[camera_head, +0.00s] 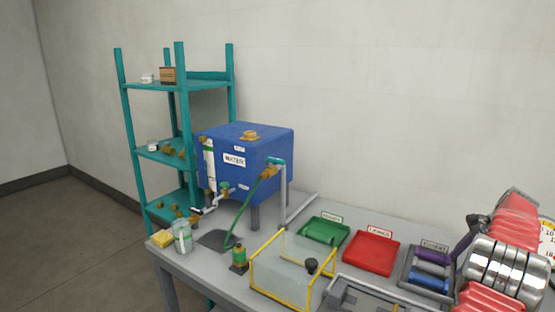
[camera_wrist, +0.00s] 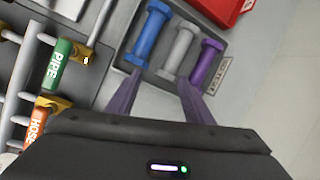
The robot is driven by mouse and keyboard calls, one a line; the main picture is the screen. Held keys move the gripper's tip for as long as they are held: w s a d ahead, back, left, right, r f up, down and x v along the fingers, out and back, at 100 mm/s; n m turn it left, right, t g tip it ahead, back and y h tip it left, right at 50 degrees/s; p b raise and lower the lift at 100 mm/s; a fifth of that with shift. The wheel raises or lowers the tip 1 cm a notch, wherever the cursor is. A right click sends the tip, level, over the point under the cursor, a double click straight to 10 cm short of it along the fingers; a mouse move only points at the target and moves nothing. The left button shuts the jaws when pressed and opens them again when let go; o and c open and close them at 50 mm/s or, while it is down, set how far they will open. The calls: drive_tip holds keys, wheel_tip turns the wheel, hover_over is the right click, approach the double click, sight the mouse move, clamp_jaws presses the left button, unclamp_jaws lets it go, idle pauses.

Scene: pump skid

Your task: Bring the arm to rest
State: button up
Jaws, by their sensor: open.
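My gripper (camera_wrist: 157,88) shows in the wrist view as two purple-tinted fingers spread apart, with nothing between them. The fingers point toward a grey tray (camera_wrist: 132,45) holding a blue spool-shaped piece (camera_wrist: 150,35), a grey one (camera_wrist: 179,52) and a purple one (camera_wrist: 205,62). I cannot tell how far above the tray the fingertips are. In the head view my arm, with red and silver links, fills the lower right, beside the same tray (camera_head: 404,287). My gripper cannot be made out clearly there.
On the bench stand a blue water tank (camera_head: 262,165), a green tray (camera_head: 322,236), a red tray (camera_head: 371,253), a yellow-framed clear box (camera_head: 280,270) and a glass jar (camera_head: 182,238). A teal shelf (camera_head: 181,120) stands behind.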

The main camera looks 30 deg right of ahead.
drive_tip(key=a+n, duration=0.1)
drive_tip(key=a, duration=0.2)
drive_tip(key=a+n, duration=0.1)
drive_tip(key=shift+w+a+f+n+g, duration=0.15)
drive_tip(key=shift+w+f+n+g, duration=0.1)
drive_tip(key=shift+w+n+g, duration=0.1)
drive_tip(key=w+a+r+n, duration=0.2)
drive_tip(key=w+a+n, duration=0.15)
drive_tip(key=a, duration=0.75)
drive_tip(key=w+a+r+n+g, duration=0.1)
drive_tip(key=w+a+r+n, duration=0.3)
drive_tip(key=a, duration=0.6)
drive_tip(key=w+a+r+n, duration=0.15)
drive_tip(key=a+n, duration=0.35)
drive_tip(key=a, duration=0.6)
drive_tip(key=s+a+r+n+t, duration=0.1)
drive_tip(key=s+a+n, duration=0.1)
drive_tip(key=a, duration=0.9)
drive_tip(key=s+a+r+n+t, duration=0.1)
drive_tip(key=a+n, duration=0.4)
drive_tip(key=a, duration=0.6)
drive_tip(key=s+a+r+n+t, duration=0.1)
drive_tip(key=s+a+n, duration=0.3)
drive_tip(key=a, duration=0.7)
drive_tip(key=shift+s+a+r, duration=0.25)
drive_tip(key=shift+s+r, duration=0.25)
drive_tip(key=shift+r, duration=0.25)
